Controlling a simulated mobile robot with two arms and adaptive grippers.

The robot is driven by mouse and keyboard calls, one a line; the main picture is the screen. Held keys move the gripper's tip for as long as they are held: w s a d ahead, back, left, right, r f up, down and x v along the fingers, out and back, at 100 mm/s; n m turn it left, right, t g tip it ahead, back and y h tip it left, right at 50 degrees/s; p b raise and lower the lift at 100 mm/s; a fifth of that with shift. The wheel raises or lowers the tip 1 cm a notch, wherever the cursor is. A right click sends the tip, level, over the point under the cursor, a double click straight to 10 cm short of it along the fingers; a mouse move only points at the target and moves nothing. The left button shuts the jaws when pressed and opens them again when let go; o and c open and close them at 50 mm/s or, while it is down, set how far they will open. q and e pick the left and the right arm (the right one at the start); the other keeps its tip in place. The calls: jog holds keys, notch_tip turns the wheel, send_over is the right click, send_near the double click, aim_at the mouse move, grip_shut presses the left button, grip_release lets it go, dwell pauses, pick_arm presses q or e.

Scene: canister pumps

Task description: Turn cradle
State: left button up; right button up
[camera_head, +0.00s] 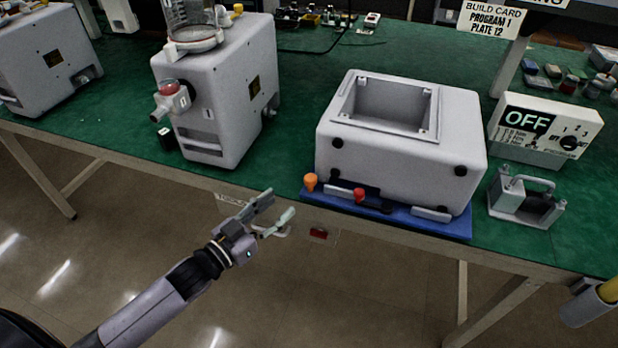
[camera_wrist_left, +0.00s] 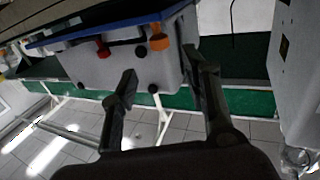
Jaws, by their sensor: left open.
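The cradle (camera_head: 455,228) is a blue plate at the table's front edge, with a grey box-shaped pump housing (camera_head: 390,170) on it, open at the top. An orange knob (camera_head: 310,181) stands at its front left corner and a red knob (camera_head: 359,195) at its front. The wrist view looks upside down and shows the orange knob (camera_wrist_left: 159,38), the red knob (camera_wrist_left: 102,48) and the blue plate (camera_wrist_left: 110,30). My left gripper (camera_head: 281,206) is open and empty, in front of the table edge, left of the orange knob and apart from it. My right gripper is not seen.
A second grey pump (camera_head: 207,105) with a glass jar stands left of the cradle. A handled grey part (camera_head: 525,200) and a control box reading OFF (camera_head: 545,128) stand at the right. Bare green table (camera_head: 300,110) lies between the pump and the cradle.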

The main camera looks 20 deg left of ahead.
aim_at(307, 183)
pick_arm(q)
jog(key=x, duration=1.1)
jog(key=shift+w+d+p, duration=0.15)
jog(key=shift+w+p, duration=0.05)
jog(key=shift+p, duration=0.1)
grip_shut()
